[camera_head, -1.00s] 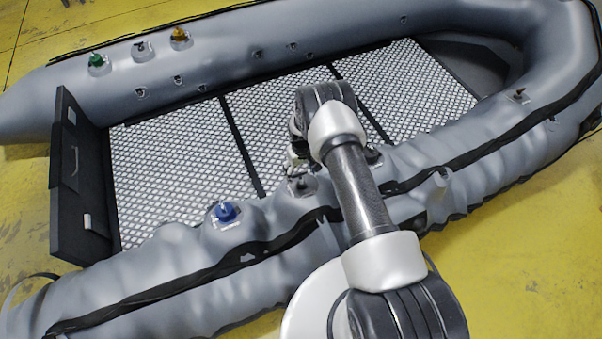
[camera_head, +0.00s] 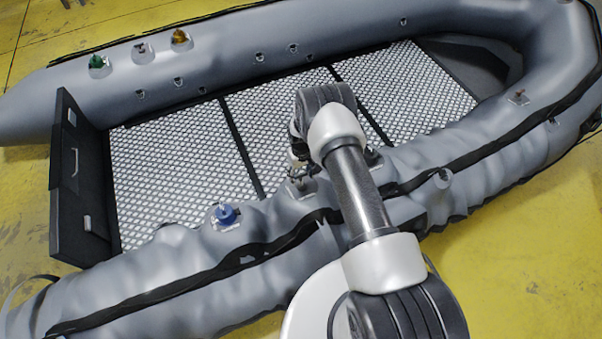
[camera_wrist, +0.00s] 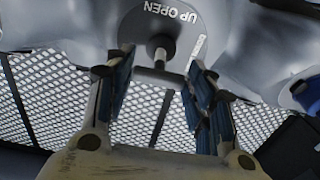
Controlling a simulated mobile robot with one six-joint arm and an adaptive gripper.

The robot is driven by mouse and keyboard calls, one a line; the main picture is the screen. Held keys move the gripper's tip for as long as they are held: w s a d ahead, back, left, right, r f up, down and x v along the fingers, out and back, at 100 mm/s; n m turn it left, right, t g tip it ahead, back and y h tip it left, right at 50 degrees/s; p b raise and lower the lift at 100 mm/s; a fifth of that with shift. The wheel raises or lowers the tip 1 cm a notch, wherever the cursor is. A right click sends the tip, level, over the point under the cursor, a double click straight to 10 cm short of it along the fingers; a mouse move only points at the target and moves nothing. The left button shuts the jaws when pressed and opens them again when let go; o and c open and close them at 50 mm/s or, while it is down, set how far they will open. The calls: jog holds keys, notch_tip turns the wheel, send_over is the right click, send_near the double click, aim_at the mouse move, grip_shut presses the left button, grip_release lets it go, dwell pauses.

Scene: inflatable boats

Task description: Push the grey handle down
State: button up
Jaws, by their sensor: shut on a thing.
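The grey handle (camera_wrist: 160,46) is a short knob on a round grey plate (camera_wrist: 150,22) marked "UP OPEN", at the top middle of the wrist view. My gripper (camera_wrist: 161,64) has its two blue-padded fingers on either side of the handle and is shut on it. The plate sits on the grey boat tube. In the head view my arm's end hides most of the gripper and the handle, above the near tube.
A blue valve (camera_head: 226,214) stands left on the near tube (camera_head: 170,265). Green (camera_head: 98,64) and orange (camera_head: 180,38) valves sit on the far tube. The patterned floor (camera_head: 165,175) is clear. A black transom board (camera_head: 72,190) stands at the left.

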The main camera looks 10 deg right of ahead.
jog(key=c, duration=0.3)
jog(key=shift+s+f+b, duration=0.2)
jog(key=shift+f+b, duration=0.05)
jog(key=shift+f, duration=0.5)
jog(key=shift+s+f+b, duration=0.15)
jog(key=shift+f+b, duration=0.1)
jog(key=shift+f, duration=0.5)
jog(key=shift+c, duration=0.2)
jog(key=o, duration=1.5)
notch_tip(320, 180, up, 12)
jog(key=shift+r, duration=0.1)
